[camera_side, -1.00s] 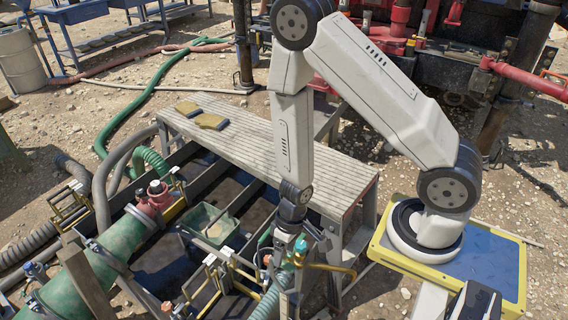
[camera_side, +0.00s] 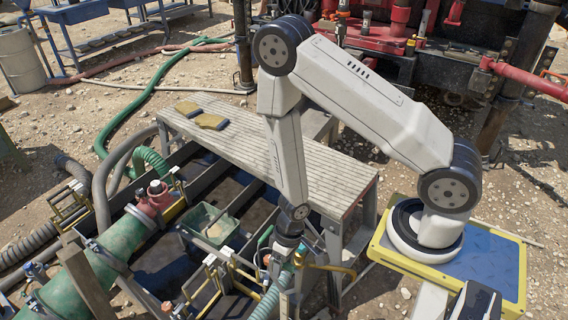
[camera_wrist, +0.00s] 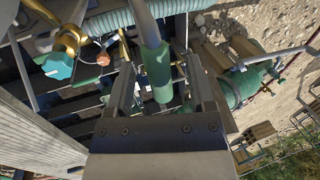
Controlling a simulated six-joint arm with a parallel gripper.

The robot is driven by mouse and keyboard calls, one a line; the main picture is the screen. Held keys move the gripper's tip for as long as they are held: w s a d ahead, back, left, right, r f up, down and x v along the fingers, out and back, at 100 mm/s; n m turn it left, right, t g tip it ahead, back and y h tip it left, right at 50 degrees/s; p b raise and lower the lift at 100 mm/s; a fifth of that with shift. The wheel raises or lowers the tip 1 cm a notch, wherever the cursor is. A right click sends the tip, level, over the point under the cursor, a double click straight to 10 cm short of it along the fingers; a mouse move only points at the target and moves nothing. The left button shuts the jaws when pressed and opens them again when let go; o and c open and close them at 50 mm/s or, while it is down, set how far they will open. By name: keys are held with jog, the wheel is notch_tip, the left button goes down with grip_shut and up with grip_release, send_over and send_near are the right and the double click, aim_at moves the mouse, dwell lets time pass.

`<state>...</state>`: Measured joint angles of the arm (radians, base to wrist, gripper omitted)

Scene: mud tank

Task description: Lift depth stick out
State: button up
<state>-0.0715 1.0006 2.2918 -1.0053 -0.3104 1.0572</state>
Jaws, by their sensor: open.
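In the wrist view, a grey rod with a thick green sleeve at its lower end (camera_wrist: 157,72), which looks like the depth stick, lies between the two fingers of my gripper (camera_wrist: 163,78). The fingers are spread with a gap on each side of the green part, and nothing is gripped. I cannot tell how far the fingertips reach past it. In the side view my gripper (camera_side: 283,258) is low at the near right part of the mud tank (camera_side: 170,262), among pipes. The stick is not clearly made out there.
A ribbed metal walkway (camera_side: 270,150) with gloves (camera_side: 211,121) runs behind my gripper. A turquoise-knobbed valve (camera_wrist: 58,65) and a ribbed hose (camera_wrist: 130,12) are close by in the wrist view. A tray (camera_side: 214,225) and a big green pipe (camera_side: 75,275) lie to the left.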

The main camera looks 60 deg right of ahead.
jog(key=shift+x, duration=1.1)
grip_shut()
dwell(1.0)
